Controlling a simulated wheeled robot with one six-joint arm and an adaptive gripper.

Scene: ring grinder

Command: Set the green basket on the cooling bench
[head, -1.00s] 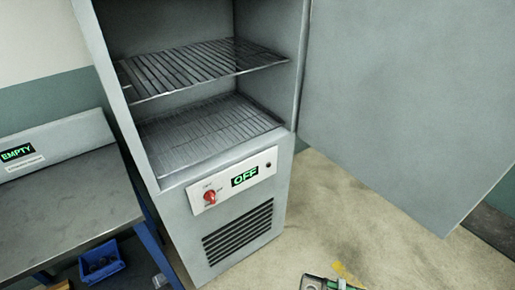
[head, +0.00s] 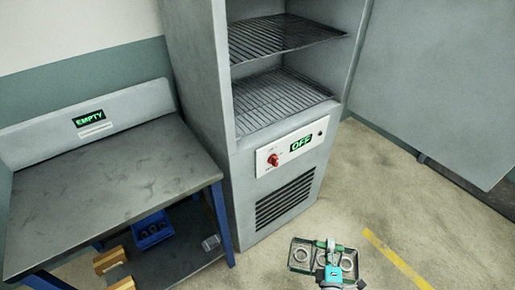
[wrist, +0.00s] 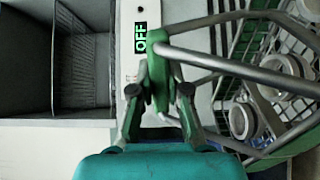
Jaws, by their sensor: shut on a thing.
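The green basket (head: 293,263) is a wire basket with metal rings in it, at the bottom right of centre in the head view. It also fills the right side of the wrist view (wrist: 235,70), with rings inside. My gripper (head: 333,270) is shut on its green handle (wrist: 158,80), with one finger on each side of the handle. The basket hangs in front of the oven, above the floor as far as I can tell. The grey bench (head: 110,185) at the left, with an EMPTY display (head: 89,118), has a bare top.
The tall oven (head: 205,150) stands right of the bench, its door (head: 440,90) wide open, its wire shelves (head: 280,100) bare and its display (head: 301,143) reading OFF. A blue bin (head: 152,230) and wooden blocks (head: 110,260) sit under the bench. Floor at the right is free.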

